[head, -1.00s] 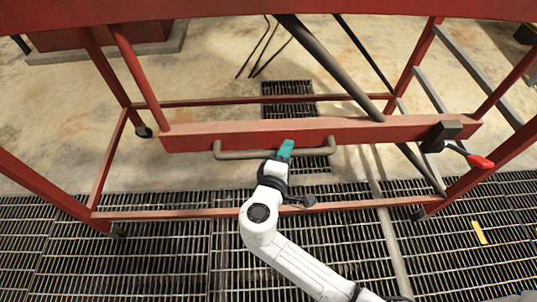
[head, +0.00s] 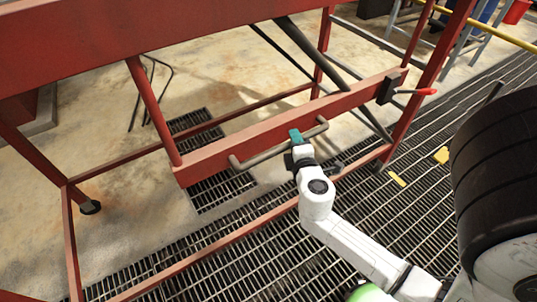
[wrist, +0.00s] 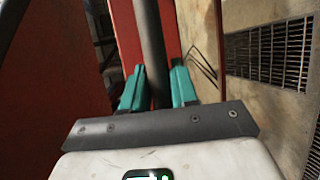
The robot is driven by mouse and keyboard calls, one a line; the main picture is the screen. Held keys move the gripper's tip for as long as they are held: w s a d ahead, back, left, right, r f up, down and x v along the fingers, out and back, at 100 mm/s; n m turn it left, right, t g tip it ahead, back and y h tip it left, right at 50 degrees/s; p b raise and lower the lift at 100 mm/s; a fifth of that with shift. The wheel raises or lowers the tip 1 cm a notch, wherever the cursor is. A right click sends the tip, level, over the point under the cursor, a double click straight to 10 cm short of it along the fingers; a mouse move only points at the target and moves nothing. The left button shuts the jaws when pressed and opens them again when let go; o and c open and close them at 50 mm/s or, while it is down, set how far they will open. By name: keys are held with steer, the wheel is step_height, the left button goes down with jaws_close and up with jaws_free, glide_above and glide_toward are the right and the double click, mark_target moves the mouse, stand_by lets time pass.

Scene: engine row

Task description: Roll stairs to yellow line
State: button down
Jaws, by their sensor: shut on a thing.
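The red stairs frame (head: 215,157) stands across the head view, with its lower red beam running from lower left to upper right. A grey handle bar (head: 262,155) is fixed along that beam. My gripper (head: 296,137) has its teal fingers shut on the handle bar. In the wrist view the bar (wrist: 151,40) passes between the fingers. A clamp lever with a red grip (head: 424,91) sits at the beam's right end. A short yellow strip (head: 397,179) lies on the grating right of the frame, with another yellow patch (head: 441,155) beyond it.
Dark floor grating (head: 235,265) runs along the frame's near side and to the right. Pale concrete (head: 110,240) lies under and behind the frame. A yellow rail (head: 490,36), grey trestle legs and a red bucket (head: 517,11) are at the upper right.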

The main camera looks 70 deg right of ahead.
mark_target(305, 137)
steer(key=shift+s+d+f, duration=0.1)
steer(key=shift+s+d, duration=0.35)
steer(key=shift+d, duration=0.25)
steer(key=shift+s+d+f, duration=0.1)
steer(key=shift+s+d, duration=0.3)
steer(key=shift+d, duration=0.3)
steer(key=shift+w+a+r, duration=0.1)
steer(key=shift+w+a, duration=0.05)
steer(key=shift+a, duration=0.1)
steer(key=c, duration=1.2)
jaws_free()
steer(key=shift+o, duration=1.2)
steer(key=shift+d, duration=0.25)
steer(key=shift+s, duration=0.25)
steer(key=b+v, duration=0.2)
steer(key=v, duration=0.8)
steer(key=shift+s+a+b, duration=0.25)
steer(key=shift+a+b, duration=0.05)
steer(key=shift+r, duration=0.1)
